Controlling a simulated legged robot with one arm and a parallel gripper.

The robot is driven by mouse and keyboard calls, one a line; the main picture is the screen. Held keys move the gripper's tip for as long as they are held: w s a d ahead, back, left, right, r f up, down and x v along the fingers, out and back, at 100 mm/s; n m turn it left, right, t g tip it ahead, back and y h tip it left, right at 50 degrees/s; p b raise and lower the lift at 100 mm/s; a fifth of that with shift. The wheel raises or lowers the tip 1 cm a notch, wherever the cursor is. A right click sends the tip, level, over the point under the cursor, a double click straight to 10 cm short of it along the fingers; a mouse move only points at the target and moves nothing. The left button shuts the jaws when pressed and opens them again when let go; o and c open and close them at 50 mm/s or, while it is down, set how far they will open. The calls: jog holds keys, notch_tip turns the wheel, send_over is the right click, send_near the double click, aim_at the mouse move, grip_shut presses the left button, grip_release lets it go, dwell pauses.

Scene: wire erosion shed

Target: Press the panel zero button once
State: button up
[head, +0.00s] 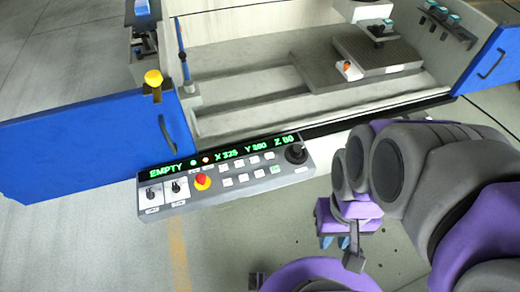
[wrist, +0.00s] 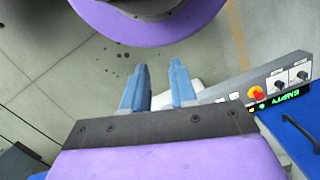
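The control panel (head: 225,200) is a grey box with a black strip display (head: 225,157) reading EMPTY, X, Y and Z values. Several small pale buttons (head: 241,177) and one greenish button (head: 275,169) sit below the display. Their labels are too small to read, so I cannot tell which is zero. My gripper (head: 335,242) is below and right of the panel, apart from it. In the wrist view my gripper (wrist: 159,66) has two blue fingers apart, with nothing between them. The panel (wrist: 281,88) shows at the right there, its button area partly hidden behind my gripper.
The panel also carries a red and yellow emergency stop (head: 202,182), a black joystick (head: 296,153) and two toggle switches (head: 176,188). The machine bath (head: 250,85) lies behind. Floor in front is open.

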grip_shut()
dwell(1.1)
